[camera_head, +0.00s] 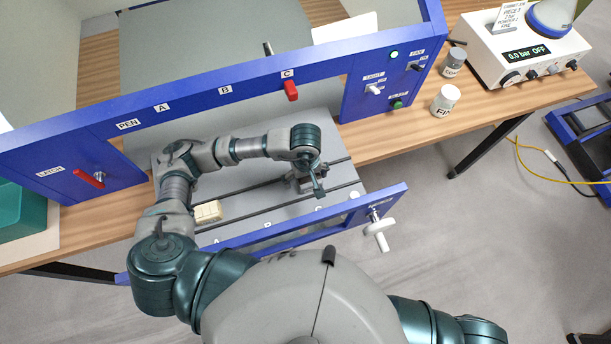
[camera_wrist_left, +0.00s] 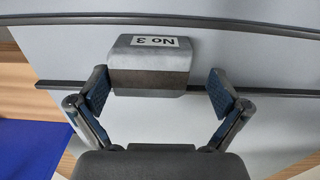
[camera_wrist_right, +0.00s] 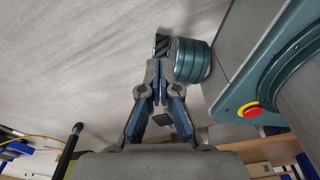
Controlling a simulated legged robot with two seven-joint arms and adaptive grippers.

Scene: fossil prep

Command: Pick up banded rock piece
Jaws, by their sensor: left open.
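A grey block with a darker lower band and a "No 3" label (camera_wrist_left: 150,62) lies on the grey drawer surface in the left wrist view; it looks like the banded rock piece. My left gripper (camera_wrist_left: 158,85) is open, with one finger near each end of the block and a visible gap on the right. In the head view my left gripper (camera_head: 306,178) hangs over the drawer and partly hides the block. My right gripper (camera_wrist_right: 159,68) has its fingertips together, with no held object clear, away from the drawer in the right wrist view.
The open drawer (camera_head: 240,198) has dark rails and a blue front panel (camera_head: 270,238) with a white handle (camera_head: 378,232). A pale block (camera_head: 208,212) lies at its left.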

